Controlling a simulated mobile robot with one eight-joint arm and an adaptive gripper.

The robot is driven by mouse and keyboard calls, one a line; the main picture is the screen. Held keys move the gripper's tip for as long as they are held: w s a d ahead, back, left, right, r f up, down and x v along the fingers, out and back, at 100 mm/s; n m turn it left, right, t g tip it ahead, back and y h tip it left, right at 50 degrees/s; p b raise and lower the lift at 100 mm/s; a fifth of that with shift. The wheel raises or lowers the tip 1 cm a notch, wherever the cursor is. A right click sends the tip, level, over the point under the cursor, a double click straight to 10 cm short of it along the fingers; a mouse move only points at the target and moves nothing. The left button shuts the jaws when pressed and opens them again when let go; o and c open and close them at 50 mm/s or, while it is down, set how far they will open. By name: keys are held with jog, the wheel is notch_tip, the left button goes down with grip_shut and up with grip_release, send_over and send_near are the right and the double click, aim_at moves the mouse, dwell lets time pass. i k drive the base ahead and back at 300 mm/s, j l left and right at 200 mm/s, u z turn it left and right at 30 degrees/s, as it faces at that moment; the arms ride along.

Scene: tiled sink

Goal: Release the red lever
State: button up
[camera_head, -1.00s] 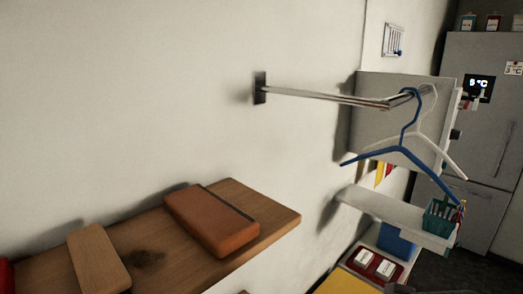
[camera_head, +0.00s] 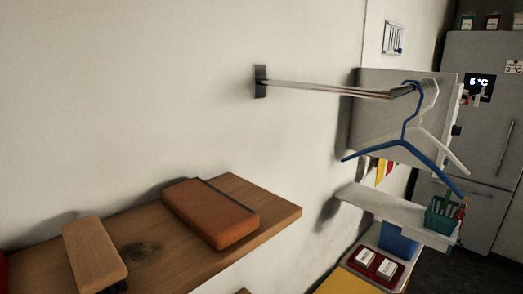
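No red lever can be made out in the head view. A small red piece (camera_head: 3,272) is cut off at the far left edge, at the end of the wooden shelf, and I cannot tell what it is. My gripper is not in view.
A wooden shelf (camera_head: 280,212) at lower left holds a brown case (camera_head: 210,212) and a wooden block (camera_head: 94,252). A metal rail (camera_head: 325,87) juts from the wall with a blue hanger (camera_head: 408,140) and a white hanger (camera_head: 445,150). A grey fridge (camera_head: 490,130) stands far right.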

aim_at(462, 101)
jog(key=k+l+z, duration=0.15)
jog(key=l, duration=0.25)
jog(key=k+l+z, duration=0.2)
jog(key=l, duration=0.15)
jog(key=l+z, duration=0.15)
jog(key=l, duration=0.25)
